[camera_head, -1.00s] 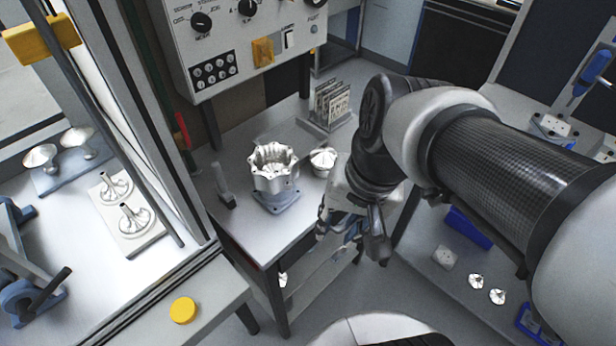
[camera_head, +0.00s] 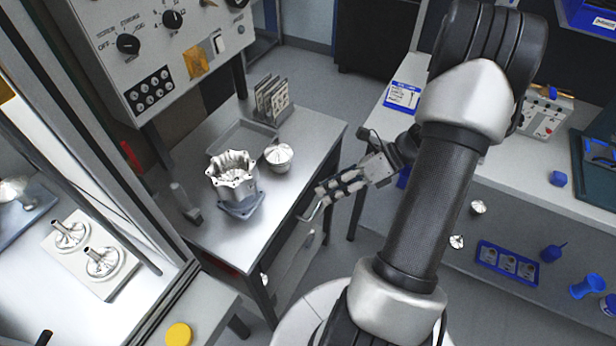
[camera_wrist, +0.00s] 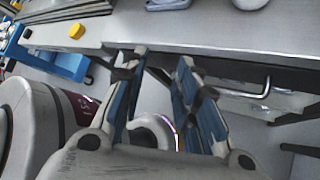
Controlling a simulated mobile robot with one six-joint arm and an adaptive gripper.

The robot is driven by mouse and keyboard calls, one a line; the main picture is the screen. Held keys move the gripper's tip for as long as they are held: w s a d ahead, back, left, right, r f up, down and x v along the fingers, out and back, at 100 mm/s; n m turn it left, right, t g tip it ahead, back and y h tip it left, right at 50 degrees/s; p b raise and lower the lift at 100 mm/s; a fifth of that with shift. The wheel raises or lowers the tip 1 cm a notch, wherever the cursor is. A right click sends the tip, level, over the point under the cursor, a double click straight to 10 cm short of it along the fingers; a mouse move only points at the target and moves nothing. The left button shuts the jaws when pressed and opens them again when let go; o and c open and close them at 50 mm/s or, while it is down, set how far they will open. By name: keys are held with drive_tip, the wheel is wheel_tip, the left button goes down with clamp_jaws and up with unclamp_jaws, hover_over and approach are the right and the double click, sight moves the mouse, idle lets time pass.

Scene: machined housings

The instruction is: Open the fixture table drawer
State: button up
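The fixture table (camera_head: 228,242) has a grey metal top with a silver housing (camera_head: 233,178) on a blue-grey base. In the wrist view its front edge (camera_wrist: 225,47) crosses the upper picture. A bent silver drawer handle (camera_wrist: 247,93) shows below that edge, right of my fingers; in the head view the handle (camera_head: 311,212) is by my fingertips. The drawer front is largely hidden, and I cannot tell how far it is out. My gripper (camera_head: 322,196) is beside the table's right side. In the wrist view my gripper (camera_wrist: 160,62) has blue-padded fingers apart with nothing between them.
A silver conical part (camera_head: 279,157) and a rack of plates (camera_head: 273,98) stand on the table. A control panel (camera_head: 150,50) hangs at the back left. A bench with a yellow button (camera_head: 178,334) is at front left.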

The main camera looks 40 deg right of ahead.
drive_tip(key=s+d+f+m+t+h+p, duration=0.1)
drive_tip(key=s+d+f+m+t+h, duration=0.1)
drive_tip(key=s+d+f+m+t, duration=0.45)
drive_tip(key=s+d+f+m+t+h, duration=0.2)
drive_tip(key=d+f+m, duration=0.3)
drive_tip(key=m, duration=0.5)
drive_tip(key=b+x, duration=0.1)
drive_tip(key=x, duration=0.5)
drive_tip(key=b+x, duration=0.1)
drive_tip(key=x, duration=0.5)
drive_tip(key=a+x, duration=0.1)
drive_tip(key=x, duration=0.5)
drive_tip(key=shift+s+f+b, duration=0.15)
drive_tip(key=shift+b, duration=0.25)
drive_tip(key=shift+m, duration=0.25)
drive_tip(key=shift+c, duration=0.5)
clamp_jaws()
